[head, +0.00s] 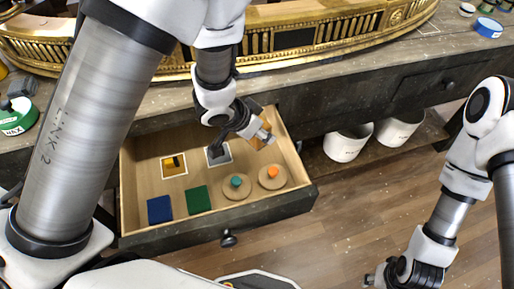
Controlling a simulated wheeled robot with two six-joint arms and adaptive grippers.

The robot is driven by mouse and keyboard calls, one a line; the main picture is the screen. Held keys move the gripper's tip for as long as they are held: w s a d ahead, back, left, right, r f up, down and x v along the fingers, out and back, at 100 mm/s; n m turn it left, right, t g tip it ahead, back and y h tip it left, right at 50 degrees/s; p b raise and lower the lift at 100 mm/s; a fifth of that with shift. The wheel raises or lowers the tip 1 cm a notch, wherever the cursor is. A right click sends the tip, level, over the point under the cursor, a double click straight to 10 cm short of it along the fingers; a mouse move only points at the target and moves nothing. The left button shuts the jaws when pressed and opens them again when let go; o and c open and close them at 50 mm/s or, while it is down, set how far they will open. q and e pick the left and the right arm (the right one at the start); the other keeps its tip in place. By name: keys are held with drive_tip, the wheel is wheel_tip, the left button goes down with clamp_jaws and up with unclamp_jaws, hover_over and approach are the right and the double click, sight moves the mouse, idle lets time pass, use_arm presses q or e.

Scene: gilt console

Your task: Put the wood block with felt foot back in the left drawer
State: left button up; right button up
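The left drawer (262,208) is pulled open below the worktop. My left gripper (266,136) is above the drawer's right back part, tilted to the right. An orange-brown wood block (257,144) shows at its fingertips, and the fingers appear closed on it. The fingers cover part of the block, and its felt foot cannot be made out. The block appears raised over the drawer, near its right wall. My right gripper (372,280) is at the bottom right over the floor, away from the drawer; its finger opening is too small to tell.
The drawer holds a blue square (159,209), a green square (198,200), round wooden pieces with a teal knob (237,182) and an orange knob (272,171), and two pale-framed squares at the back. White buckets (347,144) stand on the shelf to the right. A gilt piece (300,35) lies on the worktop.

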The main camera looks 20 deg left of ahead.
use_arm(q)
drive_tip(key=f+b, duration=0.3)
drive_tip(key=f, duration=0.2)
drive_tip(key=w+f+b, duration=0.1)
drive_tip(key=f+b, duration=0.1)
drive_tip(key=shift+d+f+b, duration=0.25)
drive_tip(key=shift+b, duration=0.05)
drive_tip(key=shift+s+a, duration=0.1)
drive_tip(key=shift+a+r, duration=0.15)
drive_tip(key=shift+r, duration=0.2)
drive_tip(key=shift+w+a, duration=0.1)
drive_tip(key=shift+w, duration=0.15)
drive_tip(key=shift+w+a, duration=0.35)
drive_tip(key=shift+w, duration=0.25)
drive_tip(key=shift+w+a, duration=0.35)
drive_tip(key=shift+w, duration=0.2)
drive_tip(key=shift+w+a+f+b, duration=0.2)
drive_tip(key=shift+f+b, duration=0.6)
drive_tip(key=shift+b, duration=0.3)
drive_tip(key=shift+r, duration=0.2)
drive_tip(key=shift+f, duration=0.2)
drive_tip(key=o, duration=1.3)
drive_tip(key=shift+c, duration=0.2)
use_arm(e)
wheel_tip(320, 180, down, 10)
drive_tip(key=shift+w, duration=0.25)
use_arm(q)
drive_tip(key=shift+r, duration=0.1)
use_arm(e)
drive_tip(key=shift+d, duration=0.1)
